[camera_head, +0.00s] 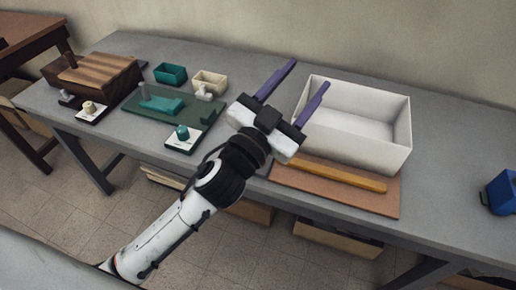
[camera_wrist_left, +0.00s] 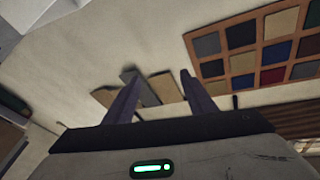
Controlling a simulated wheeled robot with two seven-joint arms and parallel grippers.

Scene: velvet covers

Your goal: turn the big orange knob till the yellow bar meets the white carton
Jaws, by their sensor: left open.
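A yellow bar (camera_head: 338,175) lies on a brown board (camera_head: 380,205) at the table's front edge. The open white carton (camera_head: 385,150) stands just behind the bar, also over the board. I see no big orange knob; my left gripper and forearm cover part of the board's left end. My left gripper (camera_head: 309,74) is open and empty, with purple fingers pointing up and away, in front of the carton's left side. Its fingers also show in the left wrist view (camera_wrist_left: 159,76), with nothing between them. My right gripper is out of view.
On the grey table (camera_head: 445,195), a green board (camera_head: 150,112), a teal knob (camera_head: 183,132), a beige knob (camera_head: 89,107), small teal (camera_head: 171,74) and cream bins (camera_head: 210,80) and a wooden box (camera_head: 95,72) stand left. A blue object (camera_head: 501,192) sits far right.

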